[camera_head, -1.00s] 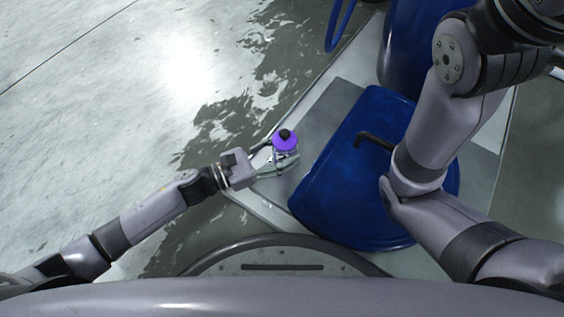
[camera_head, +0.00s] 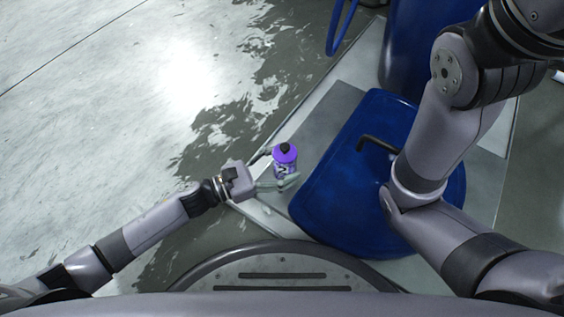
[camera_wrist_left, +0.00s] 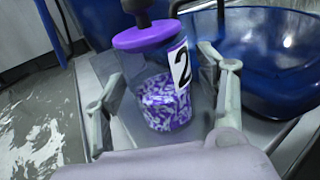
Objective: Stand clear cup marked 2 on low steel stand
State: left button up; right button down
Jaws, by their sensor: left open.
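The clear cup marked 2 (camera_head: 284,163) has a purple lid with a black knob. It stands upright on a flat grey steel surface, which I take to be the low steel stand (camera_head: 336,103). In the left wrist view the cup (camera_wrist_left: 165,100) shows purple and white bits inside and a white label with a black 2. My left gripper (camera_head: 276,169) is open beside the cup. In the left wrist view its fingers (camera_wrist_left: 165,105) are spread to either side of the cup, with gaps visible. My right gripper is out of view.
A blue basin (camera_head: 330,190) with a dark bent handle or spout sits just right of the cup. A blue barrel (camera_head: 420,50) stands behind it. The floor to the left (camera_head: 120,100) is wet and open. My right arm hangs over the basin.

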pick_arm(q)
jog(key=shift+r+p, duration=0.3)
jog(key=p+v, duration=0.4)
jog(key=v, duration=0.8)
